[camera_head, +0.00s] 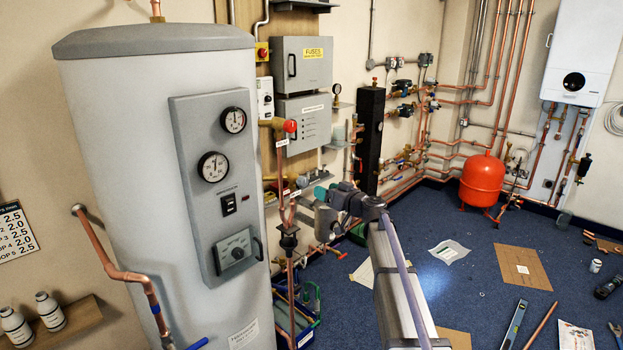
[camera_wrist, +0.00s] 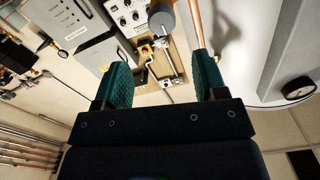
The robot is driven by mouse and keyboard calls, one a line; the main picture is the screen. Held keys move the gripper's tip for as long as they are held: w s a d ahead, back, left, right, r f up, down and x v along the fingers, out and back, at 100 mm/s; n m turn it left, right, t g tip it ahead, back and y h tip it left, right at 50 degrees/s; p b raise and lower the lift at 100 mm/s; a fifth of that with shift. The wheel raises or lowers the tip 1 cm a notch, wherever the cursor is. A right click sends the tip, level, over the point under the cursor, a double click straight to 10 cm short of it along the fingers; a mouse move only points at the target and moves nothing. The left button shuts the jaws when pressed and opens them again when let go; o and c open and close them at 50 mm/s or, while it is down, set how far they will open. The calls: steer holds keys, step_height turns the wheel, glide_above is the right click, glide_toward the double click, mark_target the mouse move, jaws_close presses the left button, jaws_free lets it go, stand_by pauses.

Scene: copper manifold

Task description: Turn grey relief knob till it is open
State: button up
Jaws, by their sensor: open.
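A grey round knob-like part (camera_wrist: 162,18) shows at the top of the wrist view, beside a copper pipe (camera_wrist: 195,25). I take it to be the relief knob, but its turned position cannot be told. I cannot pick out a grey relief knob in the head view; a red-capped valve (camera_head: 290,127) is on the pipework beside the tank. My gripper (camera_wrist: 161,82) is open, with two green fingers set wide apart and nothing between them. The grey part appears beyond the fingertips, apart from them. In the head view my gripper (camera_head: 320,192) is small, below the valve, near the vertical pipes.
The tall grey tank (camera_head: 130,200) stands left of the arm. A black column (camera_head: 370,140) and copper pipework are behind it. Grey boxes (camera_head: 302,63) hang on the board. A blue-green crate (camera_head: 297,318) stands below. A red vessel (camera_head: 482,180) stands at right.

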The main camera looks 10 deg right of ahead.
mark_target(305, 182)
steer(key=x, duration=1.1)
steer(key=shift+s+a, duration=0.15)
steer(key=shift+s, duration=0.05)
steer(key=c, duration=0.9)
